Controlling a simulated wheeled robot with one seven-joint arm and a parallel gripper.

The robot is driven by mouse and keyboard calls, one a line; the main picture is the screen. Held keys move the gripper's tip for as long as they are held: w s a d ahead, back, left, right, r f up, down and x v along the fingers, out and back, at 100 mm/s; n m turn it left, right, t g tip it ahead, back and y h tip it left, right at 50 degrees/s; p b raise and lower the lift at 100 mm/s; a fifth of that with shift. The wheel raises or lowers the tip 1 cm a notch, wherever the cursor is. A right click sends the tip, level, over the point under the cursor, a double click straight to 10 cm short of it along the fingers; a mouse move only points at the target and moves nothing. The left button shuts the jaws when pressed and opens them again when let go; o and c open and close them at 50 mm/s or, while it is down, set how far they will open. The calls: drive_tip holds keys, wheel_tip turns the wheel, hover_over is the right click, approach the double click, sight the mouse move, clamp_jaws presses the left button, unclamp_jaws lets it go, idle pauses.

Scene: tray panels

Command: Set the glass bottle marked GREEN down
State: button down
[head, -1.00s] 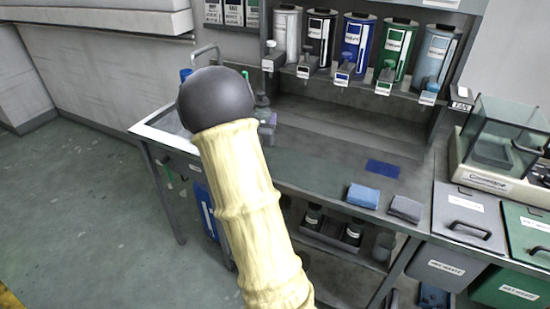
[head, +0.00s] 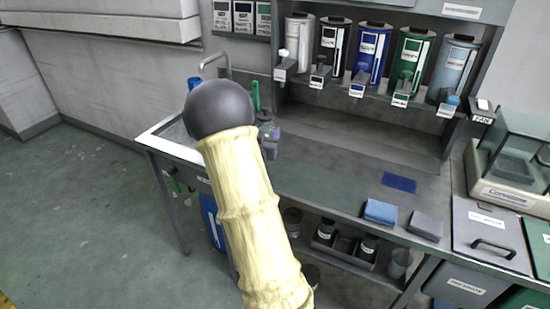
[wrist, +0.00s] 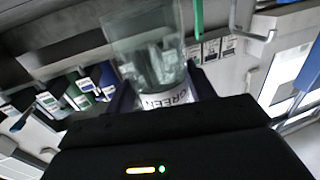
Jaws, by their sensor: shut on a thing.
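The glass bottle (wrist: 150,50) is clear and carries a white label reading GREEN, which shows upside down in the wrist view. My gripper (wrist: 162,92) is shut on it around the labelled part, with a dark finger on each side. In the head view my gripper (head: 269,140) shows only in part, beside my arm's dark rounded joint, over the sink end of the bench (head: 330,190). My arm hides most of the bottle there. I cannot tell whether the bottle touches anything below.
Several coloured dispensers (head: 371,52) hang above the bench back. A blue mat (head: 399,183), a blue cloth (head: 380,212) and a grey cloth (head: 426,225) lie on the bench. A glass-sided balance (head: 510,165) stands at right. The bench middle is clear. A sink (head: 170,135) and tap are at left.

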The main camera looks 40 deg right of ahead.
drive_tip(key=shift+f, duration=1.4)
drive_tip(key=shift+f, duration=1.85)
drive_tip(key=shift+f, duration=0.15)
drive_tip(key=c, duration=0.5)
unclamp_jaws()
